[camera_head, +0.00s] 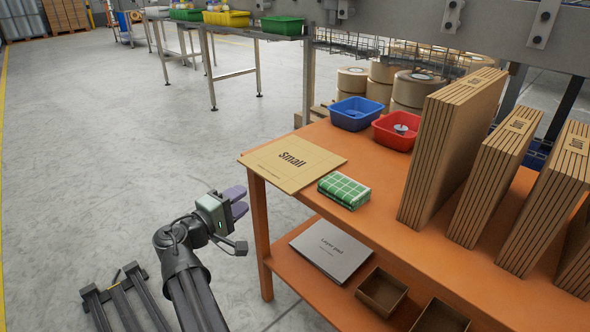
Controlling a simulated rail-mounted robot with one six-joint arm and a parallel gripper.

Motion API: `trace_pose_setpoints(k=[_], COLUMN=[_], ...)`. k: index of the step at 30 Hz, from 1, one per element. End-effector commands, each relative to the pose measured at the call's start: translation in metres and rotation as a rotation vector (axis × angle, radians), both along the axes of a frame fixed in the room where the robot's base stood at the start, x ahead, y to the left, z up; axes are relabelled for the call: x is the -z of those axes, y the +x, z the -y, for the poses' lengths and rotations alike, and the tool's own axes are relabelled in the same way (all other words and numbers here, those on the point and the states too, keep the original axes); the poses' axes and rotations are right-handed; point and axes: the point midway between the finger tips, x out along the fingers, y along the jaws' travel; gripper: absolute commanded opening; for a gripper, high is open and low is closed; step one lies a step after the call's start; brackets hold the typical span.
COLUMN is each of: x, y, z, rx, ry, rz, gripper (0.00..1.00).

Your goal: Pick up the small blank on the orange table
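The small blank (270,172) is a flat tan cardboard sheet with "Small" printed on it. It lies on the top of the orange table (405,245), at the table's left end, and its left corner reaches the table edge. My gripper (245,199) is left of the table and in front of the blank, apart from it, over the floor in the picture. Its two purple-grey fingers point right with a gap between them, and nothing shows between them.
A green checked pack (344,190) lies right of the blank. Blue (357,113) and red (397,130) bins stand behind. Upright stacks of folded cardboard (450,145) fill the right. A layer pad (331,250) and open boxes (381,291) are on the lower shelf.

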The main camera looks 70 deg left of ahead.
Motion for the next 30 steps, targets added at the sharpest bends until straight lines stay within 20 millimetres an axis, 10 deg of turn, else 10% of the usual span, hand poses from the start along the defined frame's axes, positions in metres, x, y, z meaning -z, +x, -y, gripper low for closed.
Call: trace_pose_setpoints(k=[27, 30], x=[-0.002, -0.002], y=[0.083, 0.083], z=[-0.057, -0.057], rx=[0.002, 0.002], ry=[0.001, 0.001], rz=[-0.003, -0.003], gripper=[0.38, 0.23])
